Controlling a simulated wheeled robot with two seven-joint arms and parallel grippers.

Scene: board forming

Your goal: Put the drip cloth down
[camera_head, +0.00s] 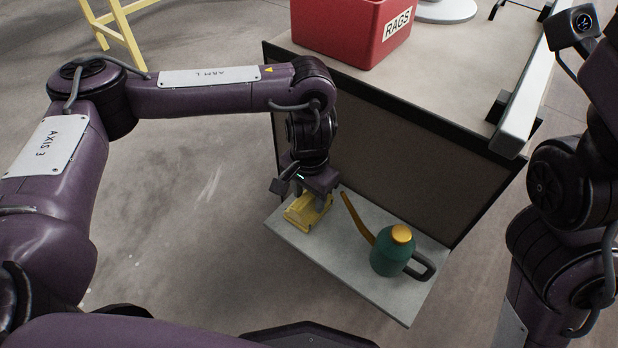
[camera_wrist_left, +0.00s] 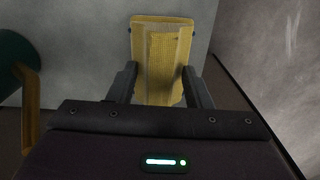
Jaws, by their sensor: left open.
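The yellow drip cloth (camera_head: 303,217) lies on the low grey shelf, near its left end. In the left wrist view the folded cloth (camera_wrist_left: 162,45) lies between and beyond the two fingers of my left gripper (camera_wrist_left: 160,84). My left gripper (camera_head: 315,198) points down right over the cloth, with its jaws open. In the head view the gripper hides part of the cloth. I cannot tell whether the fingers touch it. My right arm shows at the right edge, but its gripper is out of view.
The grey shelf (camera_head: 385,292) also holds a green oil can (camera_head: 388,256) with a yellow spout, right of the cloth. Above stands a bench (camera_head: 455,68) with a dark side panel and a red RAGS bin (camera_head: 345,30). A yellow stand (camera_head: 122,30) is at the far left.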

